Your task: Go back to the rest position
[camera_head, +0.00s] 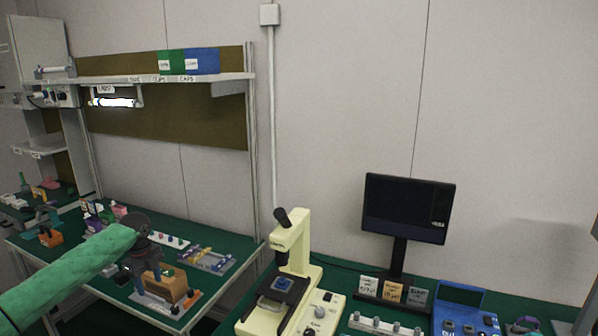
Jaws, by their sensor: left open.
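My left arm, in a green sleeve, comes in from the lower left of the head view. Its dark gripper (146,283) points down over the left workbench, in front of a brown wooden block (172,286). The jaws are open. I see nothing held between them, though the fingers are small and dark here. Whether the fingers touch the block or the bench I cannot tell. My right gripper is not in view.
The left bench (225,243) holds a tray of tools (207,259) and several small parts. A shelf (150,79) with a lamp hangs above it. A cream microscope (292,250), a monitor (408,208) and a blue device (462,312) stand on the right bench.

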